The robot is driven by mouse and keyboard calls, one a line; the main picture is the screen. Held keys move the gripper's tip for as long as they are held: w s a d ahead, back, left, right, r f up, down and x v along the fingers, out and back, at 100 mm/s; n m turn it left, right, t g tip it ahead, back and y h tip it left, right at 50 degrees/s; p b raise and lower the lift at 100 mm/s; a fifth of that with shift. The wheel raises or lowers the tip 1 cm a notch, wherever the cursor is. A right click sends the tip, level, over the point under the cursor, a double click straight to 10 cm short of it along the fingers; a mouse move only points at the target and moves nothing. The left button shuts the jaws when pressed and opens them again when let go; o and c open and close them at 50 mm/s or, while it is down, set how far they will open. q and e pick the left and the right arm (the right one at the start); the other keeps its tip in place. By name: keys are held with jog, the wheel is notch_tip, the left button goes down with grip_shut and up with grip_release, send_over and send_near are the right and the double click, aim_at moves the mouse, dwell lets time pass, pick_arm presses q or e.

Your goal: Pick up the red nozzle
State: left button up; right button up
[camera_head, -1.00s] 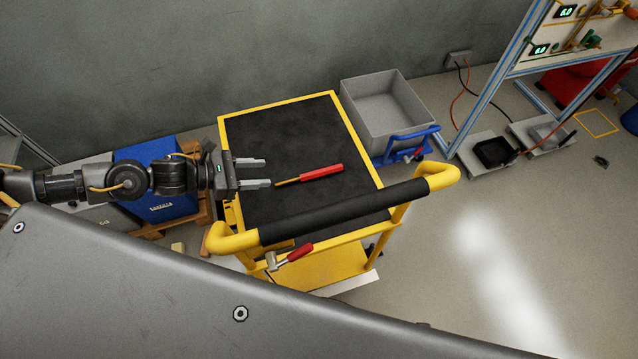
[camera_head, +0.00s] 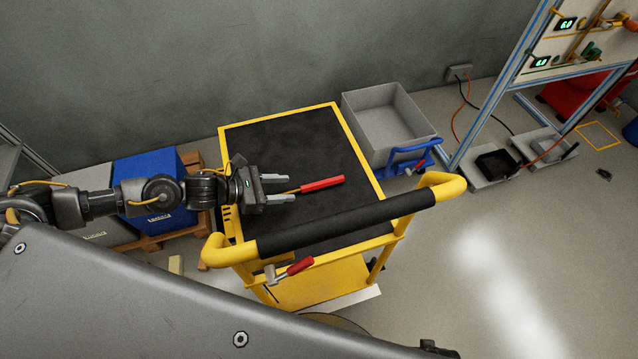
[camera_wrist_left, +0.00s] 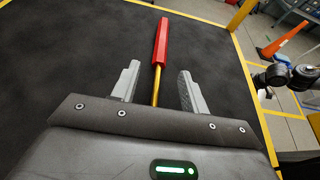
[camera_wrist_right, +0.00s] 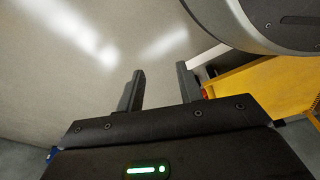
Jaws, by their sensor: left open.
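The red nozzle (camera_head: 323,183) lies on the black top of the yellow cart (camera_head: 290,150), with its thin brass stem pointing left toward my left gripper (camera_head: 278,188). In the left wrist view the red nozzle (camera_wrist_left: 160,45) stretches away from me, and its brass stem lies between the two open fingers of my left gripper (camera_wrist_left: 160,85). Neither finger appears to touch the stem. My right gripper (camera_wrist_right: 158,90) shows only in its own wrist view, with its fingers apart and nothing between them, over bare floor.
The cart's black handle bar (camera_head: 340,220) runs along its near side. A red-handled hammer-like tool (camera_head: 290,270) hangs below it. A grey bin (camera_head: 388,120) stands behind the cart at right, and a blue box (camera_head: 150,170) is at left. The cart top around the nozzle is clear.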

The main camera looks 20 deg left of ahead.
aim_at(301, 188)
pick_arm(q)
jog(key=x, duration=0.4)
jog(key=shift+w+d+f+p, duration=0.2)
jog(key=shift+d+f+p, duration=0.05)
jog(key=shift+d+p, duration=0.05)
grip_shut()
pick_arm(e)
jog(key=shift+s+d+f, duration=0.35)
jog(key=shift+s+f, duration=0.3)
jog(key=shift+f, duration=0.15)
